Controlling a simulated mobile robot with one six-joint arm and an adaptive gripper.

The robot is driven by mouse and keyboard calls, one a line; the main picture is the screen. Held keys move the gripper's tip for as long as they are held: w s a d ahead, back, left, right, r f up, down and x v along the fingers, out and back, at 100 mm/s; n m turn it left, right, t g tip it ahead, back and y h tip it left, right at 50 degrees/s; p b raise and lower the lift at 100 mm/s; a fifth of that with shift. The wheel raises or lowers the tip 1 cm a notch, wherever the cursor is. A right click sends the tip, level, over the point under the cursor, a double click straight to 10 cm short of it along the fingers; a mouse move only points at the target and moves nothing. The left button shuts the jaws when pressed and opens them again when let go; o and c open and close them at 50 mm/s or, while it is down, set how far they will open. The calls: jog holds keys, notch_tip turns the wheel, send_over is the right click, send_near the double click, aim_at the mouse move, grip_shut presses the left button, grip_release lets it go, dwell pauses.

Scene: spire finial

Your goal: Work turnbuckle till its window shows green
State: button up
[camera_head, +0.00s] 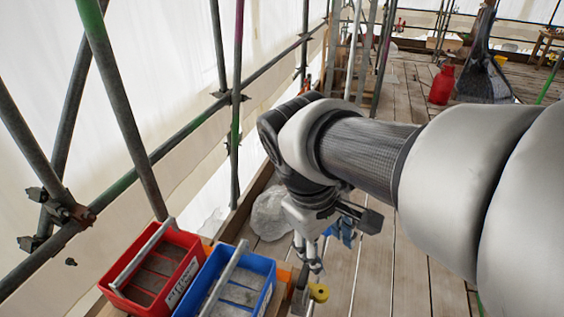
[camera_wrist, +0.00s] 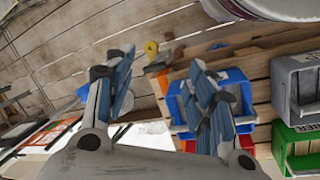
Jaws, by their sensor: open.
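My gripper (camera_head: 308,258) points down over the plank deck, right of the blue tote, with its two fingers apart. In the wrist view my gripper (camera_wrist: 158,65) shows both blue-grey finger pads spread wide, with nothing between them. I cannot make out the turnbuckle or its window in either view. A small yellow piece (camera_head: 318,292) lies just below the gripper in the head view. A similar yellow piece (camera_wrist: 152,48) shows beyond the fingertips in the wrist view, apart from them.
A red tote (camera_head: 130,262) and a blue tote (camera_head: 262,277) stand at lower left. Scaffold poles (camera_head: 125,105) run along the sheeted left side. A red container (camera_head: 441,85) stands farther back. The wrist view shows a grey bin (camera_wrist: 283,85) and a green bin (camera_wrist: 280,150) at right.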

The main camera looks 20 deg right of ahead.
jog(key=w+f+n+g+h+p, duration=0.35)
jog(key=w+n+h, duration=0.3)
jog(key=w, duration=0.85)
jog(key=w+a+f+n+h+p, duration=0.2)
jog(key=w+a+f+n+h, duration=0.5)
jog(key=f, duration=0.3)
jog(key=s+d+m+h, duration=0.1)
jog(key=s+d, duration=0.1)
jog(key=d, duration=1.5)
jog(key=shift+d+t, duration=0.35)
jog(key=shift+t, duration=0.1)
jog(key=shift+s+f+m, duration=0.1)
jog(key=shift+m, duration=0.15)
jog(key=shift+p, duration=0.3)
jog(key=c, duration=1.1)
